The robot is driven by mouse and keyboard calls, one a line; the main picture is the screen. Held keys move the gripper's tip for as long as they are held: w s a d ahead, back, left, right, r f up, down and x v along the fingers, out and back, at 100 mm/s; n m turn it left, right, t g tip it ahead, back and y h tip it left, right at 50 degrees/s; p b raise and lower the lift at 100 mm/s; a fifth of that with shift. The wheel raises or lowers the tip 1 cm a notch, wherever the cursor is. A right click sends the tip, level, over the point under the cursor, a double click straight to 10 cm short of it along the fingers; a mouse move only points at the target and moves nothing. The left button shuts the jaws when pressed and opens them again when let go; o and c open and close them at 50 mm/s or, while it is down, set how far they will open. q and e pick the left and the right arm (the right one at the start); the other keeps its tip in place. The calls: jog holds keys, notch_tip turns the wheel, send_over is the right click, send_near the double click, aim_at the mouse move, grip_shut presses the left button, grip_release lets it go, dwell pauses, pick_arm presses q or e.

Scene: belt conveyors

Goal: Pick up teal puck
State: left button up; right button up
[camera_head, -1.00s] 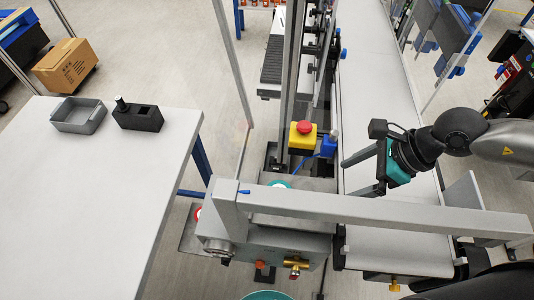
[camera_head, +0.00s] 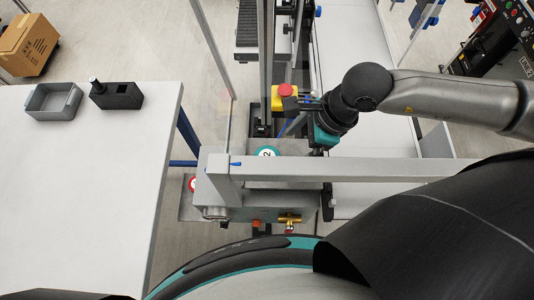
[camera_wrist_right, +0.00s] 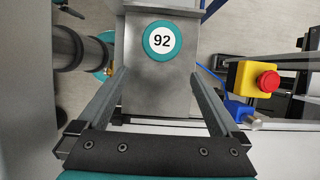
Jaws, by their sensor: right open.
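The teal puck (camera_head: 268,151) has a white face with a number and lies on a grey metal surface behind the light grey rail. In the right wrist view the puck (camera_wrist_right: 162,40) reads 92 and lies ahead of the fingertips, roughly centred between the finger lines. My right gripper (camera_head: 291,117) is to the right of and beyond the puck in the head view. Its two fingers are spread and empty in the right wrist view (camera_wrist_right: 159,76), with no contact on the puck. My left gripper is not in view.
A yellow box with a red button (camera_head: 284,93) stands close to my right gripper. The grey rail (camera_head: 330,169) crosses in front of the puck. A red-marked disc (camera_head: 192,184) is lower left. A white table (camera_head: 85,190) holds a grey tray (camera_head: 53,112) and black holder (camera_head: 118,98).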

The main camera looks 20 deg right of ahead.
jog(key=a, duration=0.1)
jog(key=w+a, duration=0.1)
jog(key=a, duration=0.1)
jog(key=shift+a+p, duration=0.1)
jog(key=shift+p, duration=0.3)
jog(key=shift+x, duration=2.5)
jog(key=c, duration=1.4)
jog(key=shift+o, duration=0.2)
